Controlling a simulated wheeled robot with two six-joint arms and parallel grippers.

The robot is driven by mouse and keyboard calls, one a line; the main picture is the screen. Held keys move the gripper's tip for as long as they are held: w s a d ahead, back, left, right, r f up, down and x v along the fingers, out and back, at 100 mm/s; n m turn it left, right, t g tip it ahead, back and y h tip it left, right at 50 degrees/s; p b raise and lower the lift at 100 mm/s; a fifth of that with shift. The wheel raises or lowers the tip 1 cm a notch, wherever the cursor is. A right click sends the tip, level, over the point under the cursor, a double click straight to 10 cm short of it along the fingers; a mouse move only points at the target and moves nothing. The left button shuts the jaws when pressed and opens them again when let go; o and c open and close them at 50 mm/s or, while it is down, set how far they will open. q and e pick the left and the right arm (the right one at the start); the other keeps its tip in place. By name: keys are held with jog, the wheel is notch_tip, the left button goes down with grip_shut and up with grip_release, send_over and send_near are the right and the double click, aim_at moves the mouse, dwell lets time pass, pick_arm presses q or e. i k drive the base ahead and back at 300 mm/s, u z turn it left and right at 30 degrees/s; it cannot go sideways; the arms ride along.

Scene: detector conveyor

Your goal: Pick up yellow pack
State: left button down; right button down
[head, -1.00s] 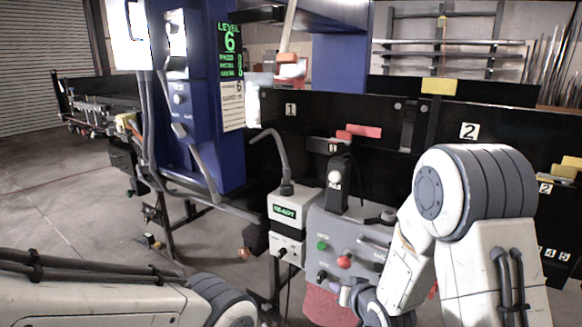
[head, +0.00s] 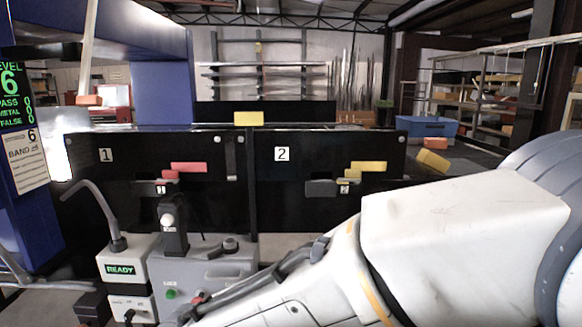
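A yellow pack (head: 248,118) shows at the top edge of the black panels, near the seam between the sections marked 1 and 2. Another yellow block (head: 433,160) sits tilted at the right end, beyond section 2. A yellow piece (head: 368,166) shows on the front of section 2. I cannot tell which of these the task means. My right arm's white links cross the lower right of the head view and hide what is behind them. Neither gripper shows in this view.
The black panel (head: 290,206) stands across the middle, with a red piece (head: 188,167) on section 1. A grey control box (head: 215,267) and a white READY unit (head: 122,262) stand in front. A blue bin (head: 427,127) and an orange block (head: 452,144) are at the right.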

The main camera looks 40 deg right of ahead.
aim_at(424, 156)
jog(key=z, duration=3.4)
jog(key=i, duration=3.6)
jog(key=u, duration=1.95)
